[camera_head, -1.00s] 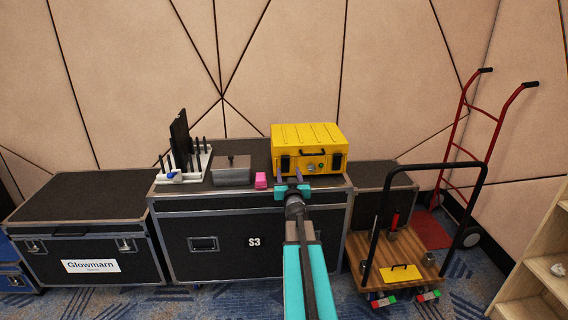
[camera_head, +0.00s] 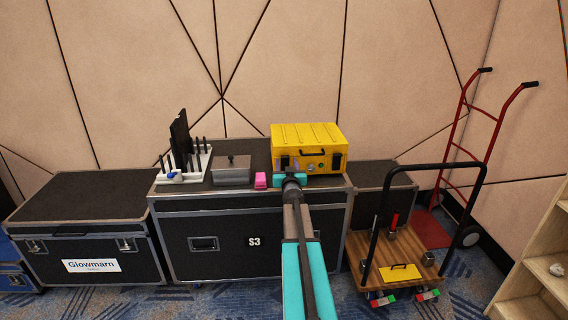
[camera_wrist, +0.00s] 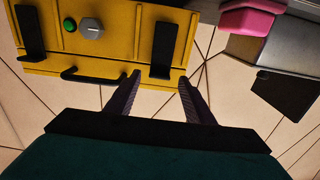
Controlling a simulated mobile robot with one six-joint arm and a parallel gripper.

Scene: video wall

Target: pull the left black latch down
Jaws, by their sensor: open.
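The yellow case (camera_head: 308,136) stands on top of the S3 flight case, its front facing me. The left black latch is mostly hidden behind my gripper in the head view; in the wrist view, which looks upside down, it is the upright black bar on the right (camera_wrist: 163,50). The other black latch (camera_head: 337,161) also shows in the wrist view (camera_wrist: 29,33). My gripper (camera_head: 290,163) is open, its two purple fingers (camera_wrist: 160,95) apart and pointing at the left latch. The latch appears between the fingertips in the wrist view; I cannot tell whether they touch it.
A black handle (camera_wrist: 92,75), green button (camera_wrist: 70,25) and grey knob (camera_wrist: 91,29) are on the case front. A pink block (camera_head: 260,180) and grey box (camera_head: 232,170) stand left of the case. A wooden-bed trolley (camera_head: 400,262) stands on the floor at right.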

